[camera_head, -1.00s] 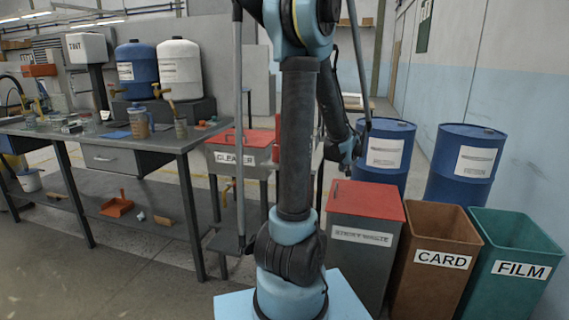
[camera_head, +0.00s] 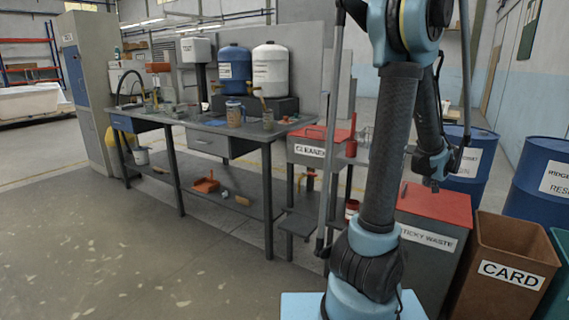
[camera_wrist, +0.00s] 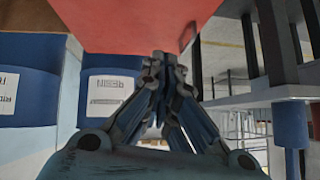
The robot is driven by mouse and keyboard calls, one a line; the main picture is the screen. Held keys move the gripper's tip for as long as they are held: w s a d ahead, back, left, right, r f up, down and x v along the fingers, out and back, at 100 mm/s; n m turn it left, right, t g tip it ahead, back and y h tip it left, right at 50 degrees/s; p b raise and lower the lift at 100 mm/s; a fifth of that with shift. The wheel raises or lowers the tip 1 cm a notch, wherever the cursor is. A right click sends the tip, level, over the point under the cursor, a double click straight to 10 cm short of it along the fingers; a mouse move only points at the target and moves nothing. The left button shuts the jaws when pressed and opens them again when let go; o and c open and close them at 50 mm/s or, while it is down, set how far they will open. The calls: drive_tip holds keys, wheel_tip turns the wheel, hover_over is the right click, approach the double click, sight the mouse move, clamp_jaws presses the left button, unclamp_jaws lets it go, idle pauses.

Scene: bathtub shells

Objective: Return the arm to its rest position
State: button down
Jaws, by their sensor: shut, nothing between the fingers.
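My arm stands upright right of centre in the head view, its forearm folded down. My gripper (camera_head: 436,182) hangs at the end, in front of the blue drums and above the red-lidded sticky waste bin (camera_head: 428,240). It is small and dark there. In the wrist view, my gripper's fingers (camera_wrist: 165,62) come together at the tips with nothing between them. The red lid (camera_wrist: 125,22) fills the top of that view, which looks upside down. I cannot tell the exact gap between the fingertips and the lid.
Blue drums (camera_head: 540,180) stand behind the bins at the right. The card bin (camera_head: 508,270) is at the lower right, beside a green bin (camera_head: 558,275). A red-topped cleaner stand (camera_head: 310,150) is left of my arm. A workbench (camera_head: 225,135) runs left. The floor (camera_head: 100,240) at lower left is clear.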

drive_tip(key=s+a+n+g+y, duration=0.15)
drive_tip(key=s+a, duration=0.25)
drive_tip(key=a, duration=0.9)
drive_tip(key=s+a+n+g+y, duration=0.1)
drive_tip(key=s+a+n+y, duration=0.2)
drive_tip(key=a, duration=0.9)
drive_tip(key=s+a+f+n+g, duration=0.1)
drive_tip(key=s+a+f+g, duration=0.1)
drive_tip(key=s+a, duration=0.4)
drive_tip(key=s+a+f+n+g, duration=0.2)
drive_tip(key=s+a, duration=0.5)
drive_tip(key=s, duration=0.7)
drive_tip(key=shift+s+f+h, duration=0.15)
drive_tip(key=shift+f+h, duration=0.2)
